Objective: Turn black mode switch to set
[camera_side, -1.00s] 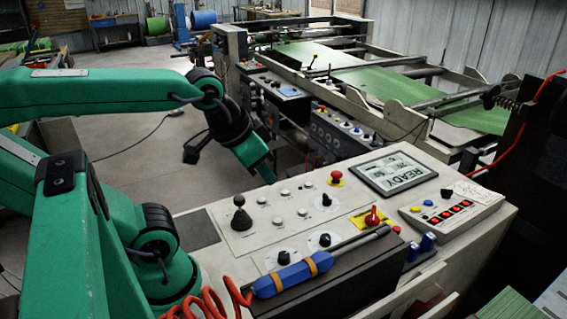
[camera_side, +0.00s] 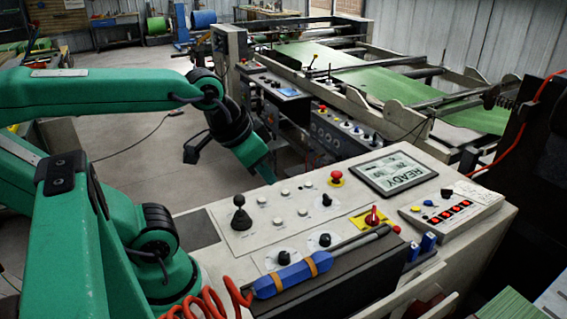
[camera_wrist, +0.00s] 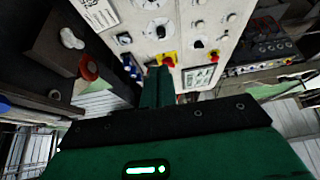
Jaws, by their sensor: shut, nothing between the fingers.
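Several black knobs stand on the pale control panel (camera_side: 215,262). One small black knob (camera_side: 326,200) is near the middle. Two more black knobs on round white dials, a left one (camera_side: 284,257) and a right one (camera_side: 325,240), are nearer the front. Their labels are too small to read, so I cannot tell which is the mode switch or its setting. My gripper (camera_side: 264,174) is shut and empty, above and behind the panel's far edge, apart from every knob. In the wrist view my gripper (camera_wrist: 157,84) points towards the panel, with black knobs beyond it.
A black-balled lever (camera_side: 239,214), a red mushroom button (camera_side: 336,177) and a red rotary switch (camera_side: 373,217) on yellow stand on the panel. A display reading READY (camera_side: 394,172) is at the back right. A blue-handled tool (camera_side: 292,276) lies along the front on a dark box.

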